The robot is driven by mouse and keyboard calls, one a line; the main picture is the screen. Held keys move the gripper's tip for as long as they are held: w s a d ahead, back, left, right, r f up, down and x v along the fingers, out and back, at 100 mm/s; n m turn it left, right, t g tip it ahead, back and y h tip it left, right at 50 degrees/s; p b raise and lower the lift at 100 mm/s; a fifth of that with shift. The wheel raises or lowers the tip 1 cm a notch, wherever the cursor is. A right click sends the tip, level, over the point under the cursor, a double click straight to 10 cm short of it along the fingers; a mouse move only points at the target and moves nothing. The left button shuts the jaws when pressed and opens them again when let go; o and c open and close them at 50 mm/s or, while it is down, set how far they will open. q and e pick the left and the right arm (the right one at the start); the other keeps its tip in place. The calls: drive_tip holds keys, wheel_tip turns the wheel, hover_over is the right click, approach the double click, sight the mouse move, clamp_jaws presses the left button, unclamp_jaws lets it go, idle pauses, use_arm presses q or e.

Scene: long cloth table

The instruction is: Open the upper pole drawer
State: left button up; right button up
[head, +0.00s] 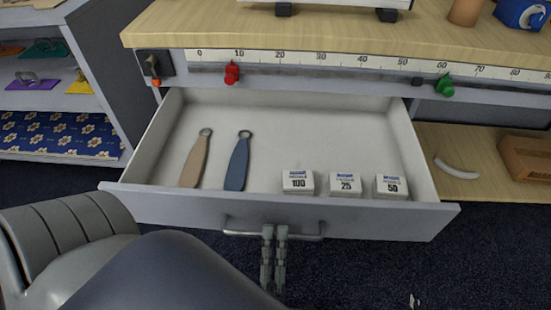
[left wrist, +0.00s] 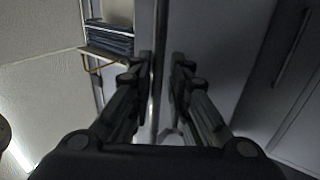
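The upper drawer (head: 370,215) is pulled out below the worktop in the head view, its inside showing. Its bar handle (head: 308,237) runs along the middle of its front. My left gripper (head: 274,232) is at this handle, its two fingers close together across the bar. The fingers hide the middle of the handle. My right gripper is in neither view.
In the drawer lie a tan tag (head: 196,160), a blue tag (head: 237,165) and three small labelled boxes (head: 345,184). The worktop (head: 350,35) has a ruler edge with red (head: 231,73) and green (head: 444,86) clips. Shelves (head: 60,105) stand left.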

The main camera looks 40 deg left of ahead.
use_arm(q)
drive_tip(key=v, duration=0.6)
drive_tip(key=shift+s+d+f, duration=0.1)
drive_tip(key=shift+s+f, duration=0.05)
idle(0.3)
